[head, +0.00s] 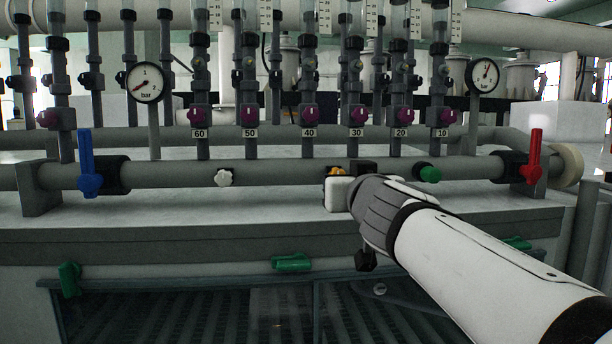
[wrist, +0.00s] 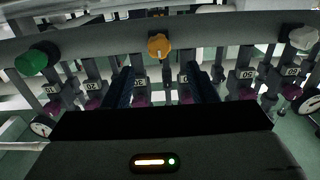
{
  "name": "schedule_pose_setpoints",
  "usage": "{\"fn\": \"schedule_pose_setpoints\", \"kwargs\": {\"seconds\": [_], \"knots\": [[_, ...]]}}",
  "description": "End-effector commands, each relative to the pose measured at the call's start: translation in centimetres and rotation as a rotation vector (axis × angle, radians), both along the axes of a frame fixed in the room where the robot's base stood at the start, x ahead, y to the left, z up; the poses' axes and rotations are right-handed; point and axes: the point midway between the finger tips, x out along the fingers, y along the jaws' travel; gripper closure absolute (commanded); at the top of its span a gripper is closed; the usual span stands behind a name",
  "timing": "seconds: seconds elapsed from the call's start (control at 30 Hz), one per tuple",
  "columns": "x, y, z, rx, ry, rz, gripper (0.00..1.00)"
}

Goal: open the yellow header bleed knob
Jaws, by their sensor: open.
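The yellow header bleed knob (wrist: 159,46) is a lobed orange-yellow knob on the grey header pipe, with a pale mark on its face. In the wrist view it sits near the top middle, beyond the fingertips and roughly centred between them. In the head view only a small part of the yellow knob (head: 336,170) shows behind my arm's end. My gripper (wrist: 163,75) is open, with its two dark fingers apart and nothing between them. No contact with the knob shows. In the head view my wrist hides the fingers.
On the same pipe are a white knob (head: 223,177), a green knob (head: 430,174), a blue lever valve (head: 88,165) and a red lever valve (head: 533,157). Above stand flow tubes with purple knobs and number tags, and two pressure gauges (head: 145,82). A pale ledge (head: 200,208) runs below.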

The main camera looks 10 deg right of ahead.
Motion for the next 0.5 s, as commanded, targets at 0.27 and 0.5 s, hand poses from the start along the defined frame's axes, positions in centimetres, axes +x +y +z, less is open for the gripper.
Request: {"fn": "schedule_pose_setpoints", "kwargs": {"seconds": [0.27,0.5], "knots": [[4.2,-0.1,-0.4,0.000,0.004,-0.003,0.48],[6.6,-0.1,-0.2,-0.001,0.003,-0.003,0.48]]}}
